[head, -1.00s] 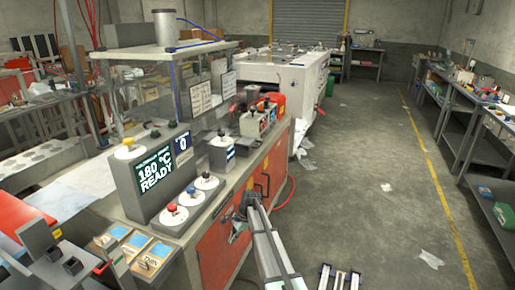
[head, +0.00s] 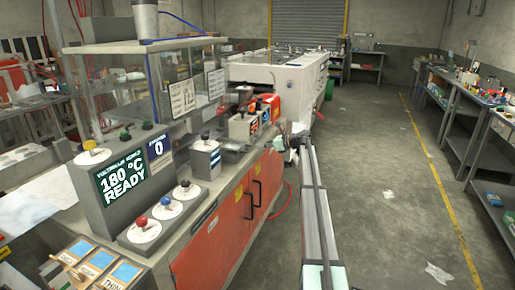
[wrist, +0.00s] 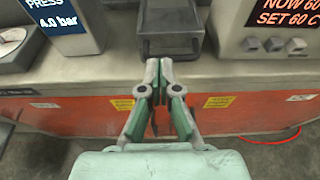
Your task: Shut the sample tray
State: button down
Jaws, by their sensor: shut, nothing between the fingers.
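The sample tray (wrist: 171,20) appears in the wrist view as a dark shallow tray with a raised rim, at the top centre. Its front bar handle (wrist: 172,47) faces me near the bench's front edge. My gripper (wrist: 159,68) is shut and empty, with its green fingertips just in front of the handle, slightly left of its middle. I cannot tell whether the tips touch it. In the head view my gripper (head: 300,136) is small, at the far end of my arm, beside the bench's far front. I cannot make out the tray there.
In the wrist view, a pressure display box (wrist: 62,22) flanks the tray on the left and a temperature box (wrist: 280,30) on the right. Orange cabinets (head: 225,236) run below the bench. A red hose (head: 284,200) lies on the floor. The aisle (head: 385,200) is mostly clear.

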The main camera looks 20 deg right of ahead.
aim_at(241, 148)
jog(key=p+x, duration=0.1)
jog(key=x, duration=0.7)
jog(key=shift+w+a+f, duration=0.15)
jog(key=shift+w+a, duration=0.05)
jog(key=shift+a, duration=0.1)
jog(key=shift+a, duration=0.1)
